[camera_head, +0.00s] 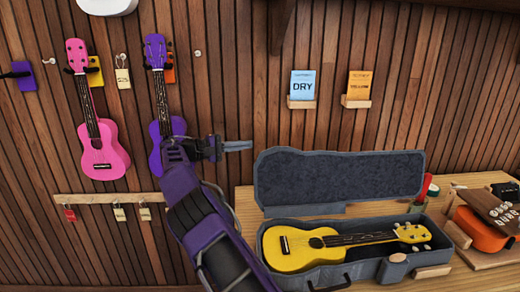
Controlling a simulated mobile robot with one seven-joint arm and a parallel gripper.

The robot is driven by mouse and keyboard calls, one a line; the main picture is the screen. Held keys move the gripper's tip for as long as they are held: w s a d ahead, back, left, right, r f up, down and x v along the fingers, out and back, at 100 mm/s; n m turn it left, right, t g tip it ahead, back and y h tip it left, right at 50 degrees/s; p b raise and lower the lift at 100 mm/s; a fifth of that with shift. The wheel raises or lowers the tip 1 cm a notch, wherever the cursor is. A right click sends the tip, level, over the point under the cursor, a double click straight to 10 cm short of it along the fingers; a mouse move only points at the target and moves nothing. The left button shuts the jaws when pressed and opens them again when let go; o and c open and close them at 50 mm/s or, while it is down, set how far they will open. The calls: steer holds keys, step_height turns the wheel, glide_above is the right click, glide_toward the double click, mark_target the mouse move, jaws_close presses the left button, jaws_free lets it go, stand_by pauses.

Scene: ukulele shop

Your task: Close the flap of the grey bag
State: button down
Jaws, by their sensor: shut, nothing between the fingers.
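The grey bag (352,201) is a ukulele case on the wooden counter at the lower right. Its flap (340,176) stands open and upright at the back, with its dark lining facing me. A yellow ukulele (298,248) lies inside the case, its neck pointing right. My gripper (247,146) is shut and empty. It points right, a little to the left of and above the flap's upper left corner, and appears apart from it. My purple arm hides part of the wall and the counter's left end.
A pink ukulele (98,146) and a purple ukulele (161,103) hang on the slatted wall at left. Two cards, blue (303,83) and orange (360,85), sit on small ledges above the flap. An orange ukulele (483,233) lies right of the case.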

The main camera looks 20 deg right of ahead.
steer(key=s+d+f+p, duration=0.1)
steer(key=s+d+f, duration=0.1)
steer(key=d, duration=0.6)
steer(key=shift+s+d+g, duration=0.2)
steer(key=shift+d+g, duration=0.1)
steer(key=shift+d, duration=0.05)
steer(key=shift+m, duration=0.3)
steer(key=shift+s, duration=0.15)
stand_by(0.3)
